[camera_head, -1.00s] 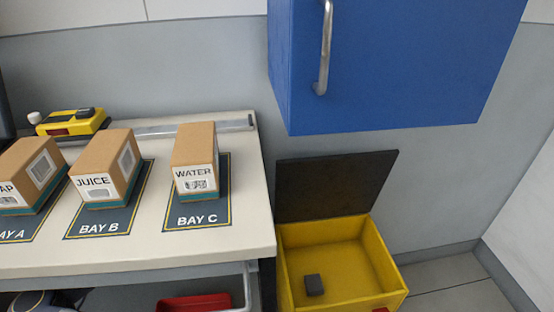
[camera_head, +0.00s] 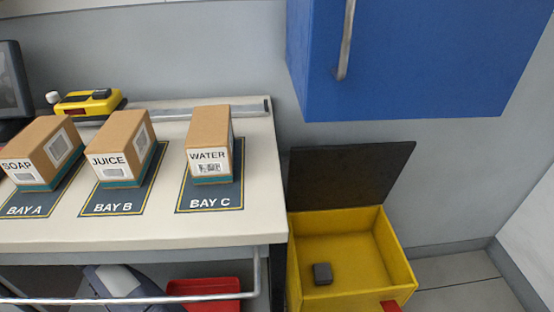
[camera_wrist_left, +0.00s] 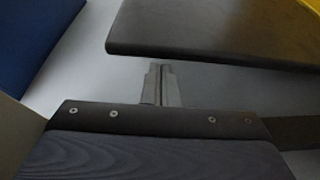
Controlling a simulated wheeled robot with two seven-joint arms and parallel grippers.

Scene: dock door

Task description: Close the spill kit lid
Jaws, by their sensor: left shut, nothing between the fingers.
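The yellow spill kit box (camera_head: 308,295) stands on the floor at the right of the bench in the head view. Its dark lid (camera_head: 350,172) is open and tilted up behind the box. A small dark block (camera_head: 322,273) lies inside. In the left wrist view, my left gripper (camera_wrist_left: 160,72) is shut and empty. Its fingertips are close to the edge of a dark panel (camera_wrist_left: 225,32) that looks like the lid; I cannot tell whether they touch. In the head view I cannot make out its fingers. My right gripper is not in view.
A blue cabinet (camera_head: 410,60) with a metal handle hangs above the lid. The white bench (camera_head: 150,230) at the left carries several cartons and a yellow device (camera_head: 88,102). A red bin (camera_head: 205,290) is under it, behind a metal rail. Floor at the right is clear.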

